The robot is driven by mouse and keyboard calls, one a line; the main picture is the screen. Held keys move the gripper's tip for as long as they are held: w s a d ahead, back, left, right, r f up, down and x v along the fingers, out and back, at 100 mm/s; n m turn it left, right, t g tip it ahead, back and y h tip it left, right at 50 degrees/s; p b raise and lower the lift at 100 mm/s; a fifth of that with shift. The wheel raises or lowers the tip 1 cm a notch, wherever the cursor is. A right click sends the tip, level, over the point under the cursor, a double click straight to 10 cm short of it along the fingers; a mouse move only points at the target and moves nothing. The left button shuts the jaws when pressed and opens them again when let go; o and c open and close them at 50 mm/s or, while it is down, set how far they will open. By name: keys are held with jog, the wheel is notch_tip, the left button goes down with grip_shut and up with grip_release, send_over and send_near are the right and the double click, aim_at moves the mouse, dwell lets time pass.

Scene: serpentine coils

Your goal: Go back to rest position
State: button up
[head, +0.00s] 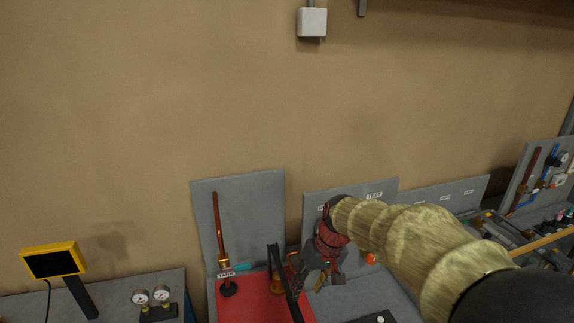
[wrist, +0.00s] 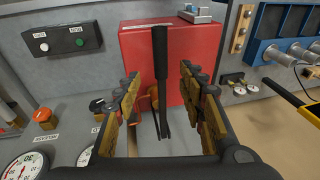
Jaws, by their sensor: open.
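My arm reaches in from the lower right in the head view, with my gripper (head: 326,278) low over the bench beside a red box (head: 262,296). In the wrist view my gripper (wrist: 165,92) is open, its two brown-padded fingers apart. A black upright lever (wrist: 160,60) shows between the fingers, in front of the red box (wrist: 195,65). No held object shows between the fingers. I cannot tell whether either finger touches the lever.
A yellow-framed screen (head: 52,262) and two gauges (head: 152,295) stand on the left bench. Grey panels (head: 238,210) stand behind the bench. The wall above is mostly bare.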

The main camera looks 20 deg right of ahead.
jog(key=s+f+t+b, duration=0.1)
jog(key=s+f+b, duration=0.2)
jog(key=s+b, duration=0.3)
jog(key=s+a+f+t+h+b, duration=0.1)
jog(key=s+f+b, duration=0.3)
jog(key=s+b, duration=0.3)
jog(key=s+a+f+t+h+b, duration=0.1)
jog(key=s+f+b, duration=0.3)
jog(key=s+b, duration=0.3)
jog(key=shift+s+a+t+b, duration=0.2)
jog(key=shift+t+b, duration=0.1)
jog(key=shift+b, duration=0.25)
